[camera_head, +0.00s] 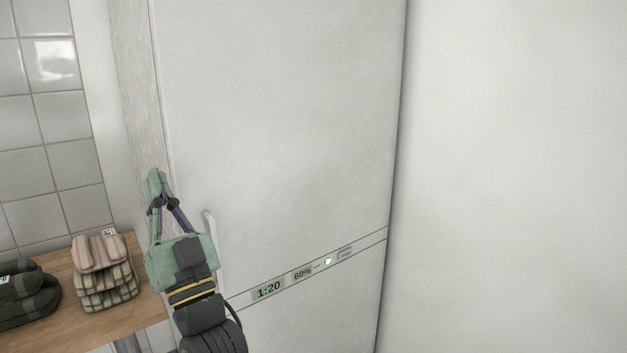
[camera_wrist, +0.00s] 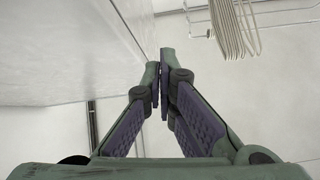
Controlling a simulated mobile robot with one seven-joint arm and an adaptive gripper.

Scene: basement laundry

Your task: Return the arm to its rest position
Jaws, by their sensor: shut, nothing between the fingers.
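My gripper (camera_head: 156,178) is green with dark joints and purple pads. In the head view it points up in front of the left edge of a tall white cabinet (camera_head: 285,120), left of the cabinet's curved handle (camera_head: 211,235). In the wrist view my gripper (camera_wrist: 160,72) has its fingertips together, with nothing between them. I cannot tell whether it touches the cabinet.
A wooden table (camera_head: 85,325) at lower left holds a stack of striped folded cloths (camera_head: 103,270) and dark green rolled cloths (camera_head: 25,295). A display strip (camera_head: 300,274) crosses the cabinet. White hangers (camera_wrist: 235,28) hang from a rail. White wall (camera_head: 520,170) is at right.

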